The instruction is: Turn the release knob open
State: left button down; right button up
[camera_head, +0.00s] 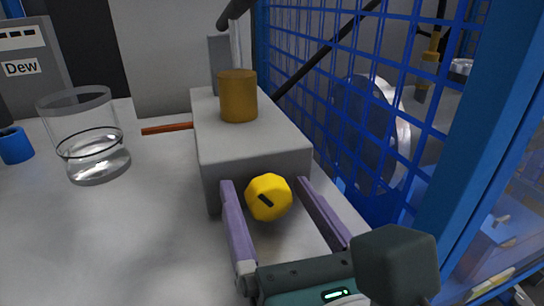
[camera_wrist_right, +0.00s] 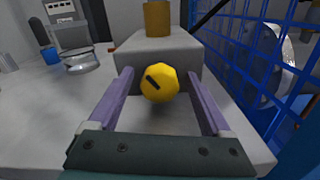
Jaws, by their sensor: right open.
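The release knob (camera_head: 269,197) is yellow and faceted, with a dark slanted mark on its face. It sits on the front face of a grey box (camera_head: 251,150), and it also shows in the right wrist view (camera_wrist_right: 159,83). My right gripper (camera_head: 268,187) is open, with one purple finger on each side of the knob. A gap shows between each finger and the knob in the right wrist view, where the gripper (camera_wrist_right: 159,82) appears centred on it. My left gripper is not in view.
A brown cylinder (camera_head: 238,97) stands on the box. A glass beaker (camera_head: 92,140), a blue cup (camera_head: 14,145) and a grey "Dew" unit (camera_head: 30,68) are at the left. A blue mesh guard (camera_head: 330,60) rises close on the right.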

grip_shut()
dwell(0.8)
